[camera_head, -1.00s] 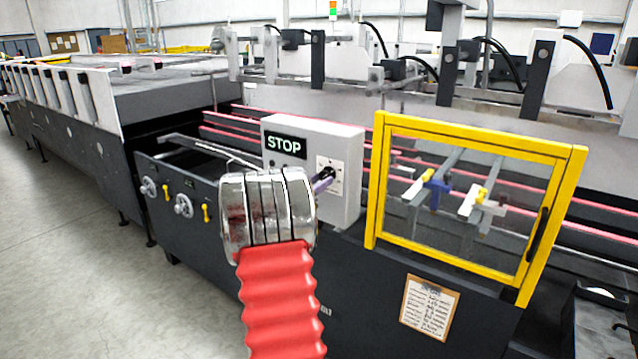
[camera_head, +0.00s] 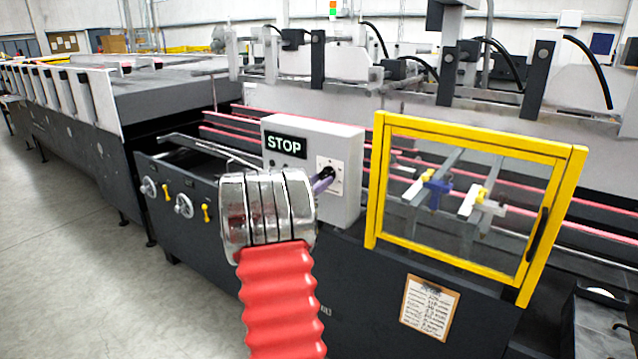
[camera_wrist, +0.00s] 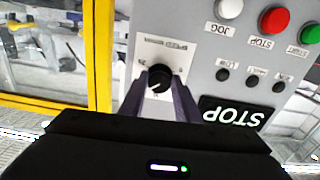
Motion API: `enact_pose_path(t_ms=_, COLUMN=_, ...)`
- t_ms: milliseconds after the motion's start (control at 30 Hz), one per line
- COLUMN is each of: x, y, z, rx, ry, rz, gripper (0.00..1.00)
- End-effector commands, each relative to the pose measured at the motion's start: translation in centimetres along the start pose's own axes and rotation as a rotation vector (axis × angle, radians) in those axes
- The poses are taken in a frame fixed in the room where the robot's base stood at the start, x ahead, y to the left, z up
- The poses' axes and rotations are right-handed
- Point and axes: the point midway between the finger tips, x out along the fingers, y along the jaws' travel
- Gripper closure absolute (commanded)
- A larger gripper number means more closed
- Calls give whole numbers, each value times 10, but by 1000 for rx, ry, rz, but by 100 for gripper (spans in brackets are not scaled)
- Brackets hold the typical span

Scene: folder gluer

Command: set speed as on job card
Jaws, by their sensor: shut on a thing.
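The control box (camera_head: 345,150) is grey, with a black STOP display (camera_head: 285,146). Its black speed knob (camera_wrist: 160,78) sits on a white scale plate (camera_wrist: 170,50) and has a light pointer mark. My gripper (camera_wrist: 158,90) is shut on the knob, one dark finger on each side. In the head view, my gripper (camera_head: 326,178) reaches the knob from the left, and the arm hides part of the box. The job card (camera_head: 430,307) is on a clipboard on the machine's dark front; its writing is too small to read.
A yellow-framed guard (camera_head: 378,180) stands right of the box. White, red (camera_wrist: 273,20) and green buttons and small black knobs (camera_wrist: 237,77) are on the same panel. Handwheels (camera_head: 183,206) and yellow levers are on the machine front at left. The floor at left is clear.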

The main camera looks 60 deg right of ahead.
Motion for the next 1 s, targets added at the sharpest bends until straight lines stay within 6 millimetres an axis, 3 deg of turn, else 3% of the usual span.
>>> enact_pose_path(t_ms=67, x=0, y=0, z=1, rx=-1, ry=-2, rz=-1, gripper=93)
enact_pose_path(t_ms=100, x=0, y=0, z=1, rx=-1, ry=-2, rz=-1, gripper=69)
enact_pose_path(t_ms=333, x=0, y=0, z=0, rx=0, ry=0, rz=-1, gripper=53)
enact_pose_path(t_ms=733, x=-6, y=0, z=-1, rx=0, ry=1, rz=-1, gripper=53)
enact_pose_path(t_ms=1000, x=-42, y=-1, z=-1, rx=0, ry=1, rz=-3, gripper=53)
